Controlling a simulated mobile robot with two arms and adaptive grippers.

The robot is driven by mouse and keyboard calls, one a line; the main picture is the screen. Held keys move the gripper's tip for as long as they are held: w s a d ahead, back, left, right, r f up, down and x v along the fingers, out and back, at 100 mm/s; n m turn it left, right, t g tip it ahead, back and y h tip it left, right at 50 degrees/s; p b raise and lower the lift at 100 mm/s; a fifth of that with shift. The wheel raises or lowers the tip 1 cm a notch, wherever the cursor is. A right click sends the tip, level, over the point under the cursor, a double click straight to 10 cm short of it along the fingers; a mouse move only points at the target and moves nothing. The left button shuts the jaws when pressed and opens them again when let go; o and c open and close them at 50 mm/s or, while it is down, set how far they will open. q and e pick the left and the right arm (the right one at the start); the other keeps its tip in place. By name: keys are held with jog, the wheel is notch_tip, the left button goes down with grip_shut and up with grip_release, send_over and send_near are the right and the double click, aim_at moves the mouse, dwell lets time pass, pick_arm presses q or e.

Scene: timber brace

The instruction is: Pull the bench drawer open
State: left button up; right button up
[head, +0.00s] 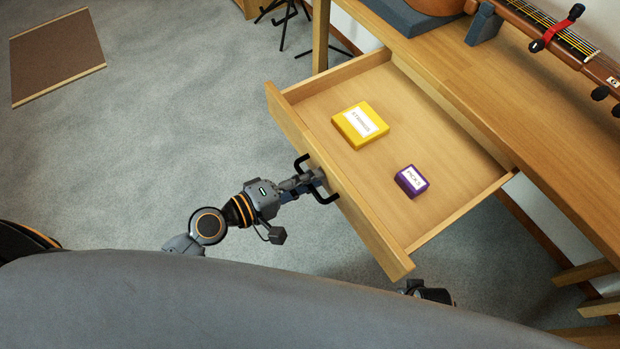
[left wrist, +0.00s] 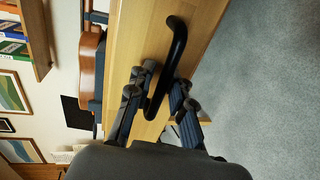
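The bench drawer (head: 458,205) is pulled well out from under the wooden bench, its inside open to view. Its black bar handle (head: 328,198) is on the drawer front and also shows in the left wrist view (left wrist: 177,38). My left gripper (head: 312,181) is at the handle, with one finger on each side of the bar in the left wrist view (left wrist: 163,88). The fingers look closed in on the bar, though the contact is partly hidden. My right gripper cannot be made out; only a dark piece shows beyond my body at the lower right.
A yellow box (head: 360,125) and a purple box (head: 411,181) lie in the drawer. On the bench top (head: 480,80) are a stringed instrument (head: 560,40) and a grey support (head: 484,25). A brown mat (head: 57,57) lies at the far left. Grey floor left of the drawer is clear.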

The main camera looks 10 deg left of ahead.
pick_arm(q)
jog(key=shift+s+a+f, duration=0.1)
dwell(0.3)
jog(key=v, duration=1.2)
jog(key=shift+f, duration=0.1)
jog(key=s+a+f+m+g+y, duration=0.2)
jog(key=f+m+g+y, duration=0.3)
jog(key=f, duration=1.1)
jog(key=s+a+f+m+g+y, duration=0.2)
jog(key=s+f+m+g+y, duration=0.3)
jog(key=f, duration=1)
jog(key=s+a+f+m+y+p, duration=0.1)
jog(key=s+a+f+p, duration=0.1)
jog(key=s+p, duration=1.3)
jog(key=shift+s+a+f+p, duration=0.25)
jog(key=shift+a+p, duration=0.3)
jog(key=shift+p, duration=0.35)
pick_arm(e)
jog(key=s+d+f, duration=0.1)
jog(key=s, duration=0.8)
jog(key=s+d+f+g, duration=0.1)
jog(key=s+d, duration=0.1)
jog(key=s, duration=0.7)
jog(key=shift+f, duration=0.25)
